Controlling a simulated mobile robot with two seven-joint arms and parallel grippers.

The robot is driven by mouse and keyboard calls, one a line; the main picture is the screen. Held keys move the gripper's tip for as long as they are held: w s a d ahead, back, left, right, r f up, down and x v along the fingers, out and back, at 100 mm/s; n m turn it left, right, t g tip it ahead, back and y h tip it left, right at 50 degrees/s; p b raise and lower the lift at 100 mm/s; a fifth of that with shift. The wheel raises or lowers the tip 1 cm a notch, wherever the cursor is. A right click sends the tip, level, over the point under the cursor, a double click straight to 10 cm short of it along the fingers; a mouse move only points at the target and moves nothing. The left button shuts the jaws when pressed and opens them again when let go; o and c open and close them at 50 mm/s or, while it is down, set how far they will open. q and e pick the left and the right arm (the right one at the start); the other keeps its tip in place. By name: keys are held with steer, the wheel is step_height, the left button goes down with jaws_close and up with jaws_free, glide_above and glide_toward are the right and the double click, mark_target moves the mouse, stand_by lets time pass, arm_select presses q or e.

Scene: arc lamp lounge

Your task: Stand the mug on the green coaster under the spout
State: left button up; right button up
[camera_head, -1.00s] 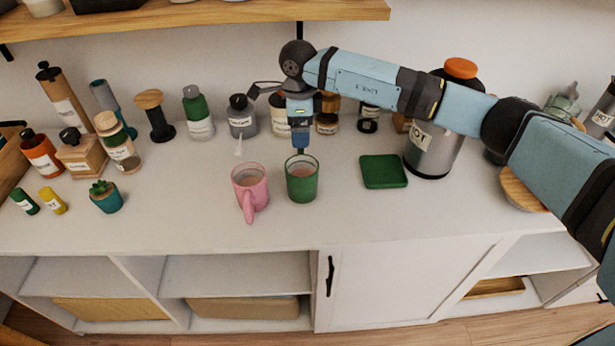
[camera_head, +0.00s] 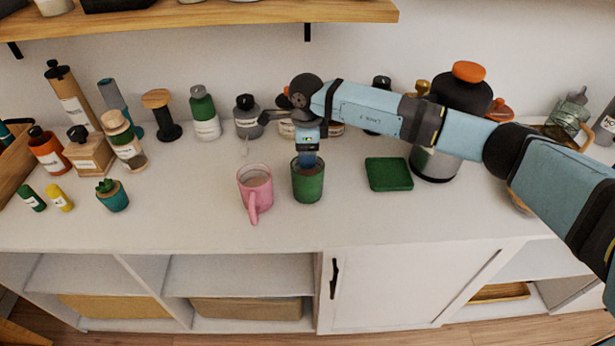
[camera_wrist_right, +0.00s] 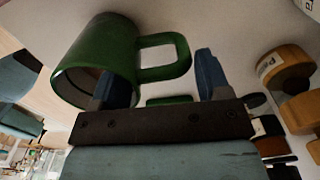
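A green mug (camera_head: 308,186) stands upright on the white cabinet top, with a pink mug (camera_head: 255,191) to its left. My right gripper (camera_head: 307,160) points down at the green mug's far rim. In the right wrist view the green mug (camera_wrist_right: 108,45) and its handle show close to my fingers (camera_wrist_right: 158,80), which are spread apart; the handle lies between them. I cannot tell whether one finger is inside the rim. The square green coaster (camera_head: 389,174) lies empty right of the green mug. The orange-topped dispenser (camera_head: 460,95) stands behind my arm; its spout is not clearly visible.
Several bottles and jars (camera_head: 205,115) line the wall. A wooden shelf (camera_head: 220,14) hangs above. The counter in front of the mugs is clear.

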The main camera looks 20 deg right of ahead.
steer(key=shift+c, duration=1.2)
steer(key=shift+r, duration=0.1)
